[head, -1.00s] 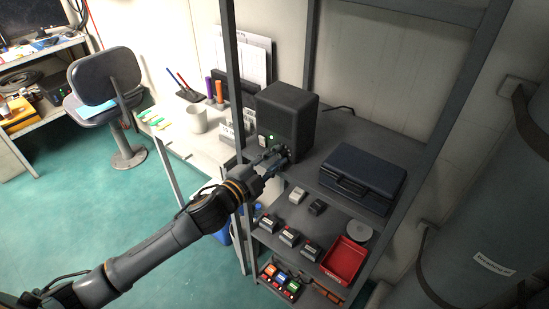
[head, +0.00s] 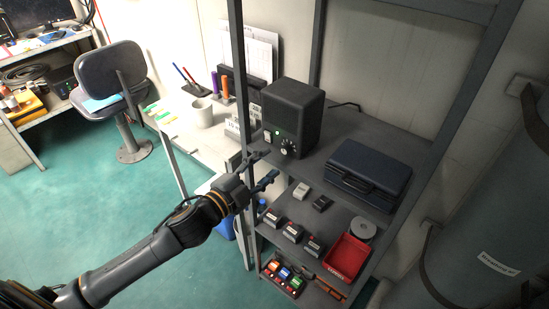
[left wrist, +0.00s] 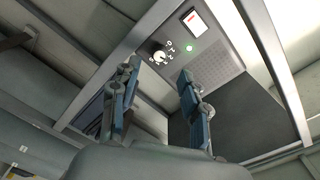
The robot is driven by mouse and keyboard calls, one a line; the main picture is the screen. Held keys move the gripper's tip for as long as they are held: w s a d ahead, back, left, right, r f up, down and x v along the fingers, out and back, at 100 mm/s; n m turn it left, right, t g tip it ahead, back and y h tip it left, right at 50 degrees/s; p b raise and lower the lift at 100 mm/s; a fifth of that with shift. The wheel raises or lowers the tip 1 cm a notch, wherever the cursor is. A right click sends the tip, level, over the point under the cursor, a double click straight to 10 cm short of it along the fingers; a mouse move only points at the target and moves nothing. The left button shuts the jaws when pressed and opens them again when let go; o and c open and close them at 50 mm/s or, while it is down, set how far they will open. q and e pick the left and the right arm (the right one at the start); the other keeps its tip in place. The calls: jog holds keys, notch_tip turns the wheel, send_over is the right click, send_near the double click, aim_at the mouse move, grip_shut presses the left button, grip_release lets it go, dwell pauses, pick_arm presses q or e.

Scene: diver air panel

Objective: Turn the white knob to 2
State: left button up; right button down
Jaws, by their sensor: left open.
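The dark box (head: 293,112) stands on the upper shelf, its front panel facing my left arm. On that panel are a green light (head: 277,132), a light switch and the small knob (head: 284,142). In the left wrist view the pale knob (left wrist: 158,56) shows with white marks around it; the marks are too small to read, so its setting is unclear. My left gripper (head: 266,166) is open and empty, just in front of and below the panel, apart from the knob. In the left wrist view its fingers (left wrist: 160,70) are spread, with the knob beyond the gap.
A dark blue case (head: 368,172) lies on the shelf right of the box. Lower shelves hold small devices and a red tray (head: 347,258). A rack post (head: 239,75) rises just left of the box. A desk with a mug (head: 202,113) is behind, left.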

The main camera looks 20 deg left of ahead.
pick_arm(q)
jog(key=shift+v, duration=1.15)
jog(key=a+f+n+g+y, duration=0.2)
jog(key=a+f+n+y, duration=0.15)
jog(key=f, duration=0.85)
jog(key=a+f+n+g+y, duration=0.2)
jog(key=a+f, duration=0.3)
jog(key=f, duration=0.7)
jog(key=s+a+f+n+g+y, duration=0.1)
jog(key=s+f+n+g, duration=0.1)
jog(key=s+f, duration=0.45)
jog(key=s+a+f+n+g, duration=0.15)
jog(key=s+f, duration=0.25)
jog(key=f, duration=0.6)
jog(key=s+d+f+n+g, duration=0.1)
jog(key=s+d+f+g, duration=0.1)
jog(key=s+f, duration=0.4)
jog(key=s+d+f+n+g, duration=0.2)
jog(key=s+f, duration=0.4)
jog(key=s, duration=0.9)
jog(key=s+d+f+n+g, duration=0.1)
jog(key=s+d+f+g, duration=0.2)
jog(key=s+f, duration=0.4)
jog(key=s+g, duration=0.1)
jog(key=s, duration=0.3)
jog(key=shift+s+d+n, duration=0.35)
jog(key=shift+s+n, duration=0.05)
jog(key=shift+f, duration=0.1)
